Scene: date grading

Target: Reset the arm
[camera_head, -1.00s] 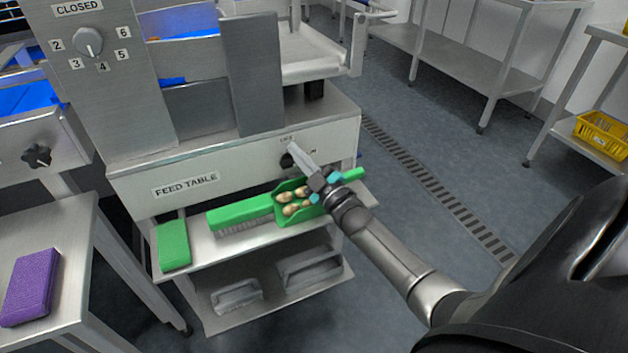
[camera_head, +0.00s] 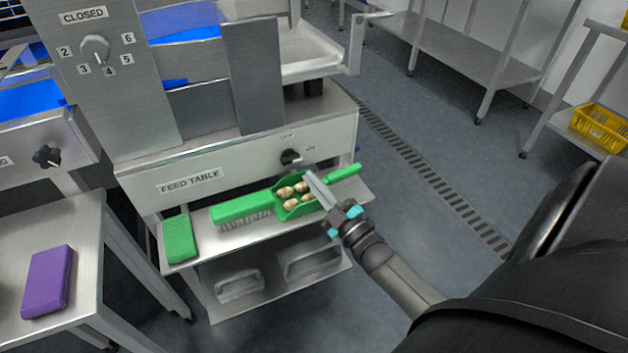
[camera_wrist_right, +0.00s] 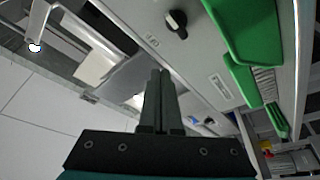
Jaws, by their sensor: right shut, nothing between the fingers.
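My right gripper (camera_head: 318,186) is shut and empty. It hangs in front of the feed table (camera_head: 240,160), just below and right of its black knob (camera_head: 290,157). In the head view its fingers overlap the green dustpan (camera_head: 290,210), which holds several brown dates; I cannot tell whether they touch. In the right wrist view the closed fingers (camera_wrist_right: 160,85) point up the middle, with the knob (camera_wrist_right: 177,22) beyond them and the dustpan (camera_wrist_right: 243,28) to the right. My left gripper is not in view.
A green brush (camera_head: 242,208) and a green pad (camera_head: 179,238) lie on the shelf under the feed table. A purple pad (camera_head: 47,281) lies on the left table. A yellow crate (camera_head: 600,128) stands on a rack at right. The floor between is clear.

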